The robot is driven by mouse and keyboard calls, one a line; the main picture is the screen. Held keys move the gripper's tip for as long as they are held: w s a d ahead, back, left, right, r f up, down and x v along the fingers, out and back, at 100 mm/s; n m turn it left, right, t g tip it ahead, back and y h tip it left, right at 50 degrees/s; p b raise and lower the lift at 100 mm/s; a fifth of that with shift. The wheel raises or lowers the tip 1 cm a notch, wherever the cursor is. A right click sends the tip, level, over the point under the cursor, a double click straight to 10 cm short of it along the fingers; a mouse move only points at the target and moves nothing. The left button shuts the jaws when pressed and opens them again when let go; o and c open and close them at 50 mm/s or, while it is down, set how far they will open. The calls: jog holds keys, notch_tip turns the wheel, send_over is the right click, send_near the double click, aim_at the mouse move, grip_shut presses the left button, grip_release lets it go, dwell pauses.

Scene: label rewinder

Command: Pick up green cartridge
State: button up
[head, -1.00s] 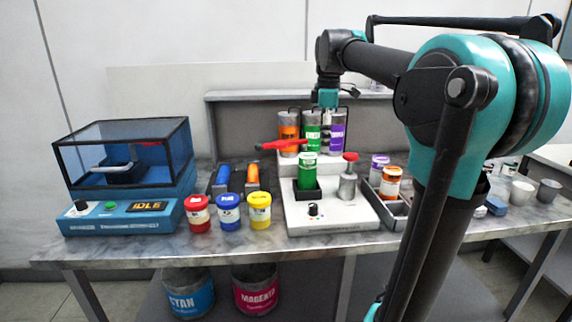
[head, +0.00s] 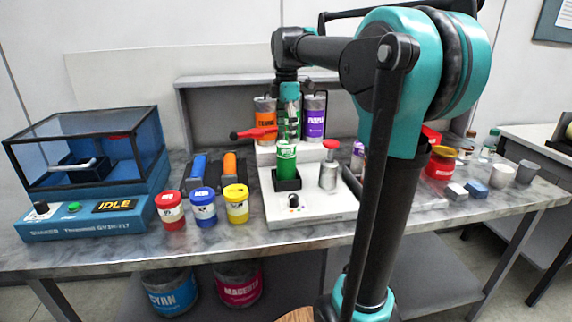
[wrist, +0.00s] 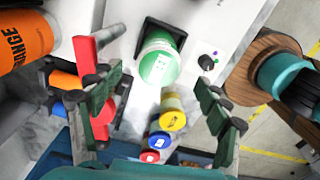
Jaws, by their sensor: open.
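The green cartridge (head: 286,159) stands upright in a black square holder on the white machine (head: 325,208). In the wrist view its green and white top (wrist: 160,66) shows between and a little beyond my fingers. My gripper (head: 289,128) points down above the cartridge; in the wrist view its two fingers (wrist: 156,92) are spread wide with nothing between them. I see no contact with the cartridge. A larger green canister behind is mostly hidden by my gripper.
A red lever (head: 253,133) reaches out close left of my gripper. Orange (head: 265,118) and purple (head: 314,119) canisters stand just behind. A red-topped metal plunger (head: 328,168) is right of the cartridge. Red, blue and yellow (head: 236,205) jars stand at left.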

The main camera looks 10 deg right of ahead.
aim_at(286, 142)
jog(key=shift+f, duration=3.2)
jog(key=shift+c, duration=0.5)
grip_shut()
jog(key=shift+r, duration=0.1)
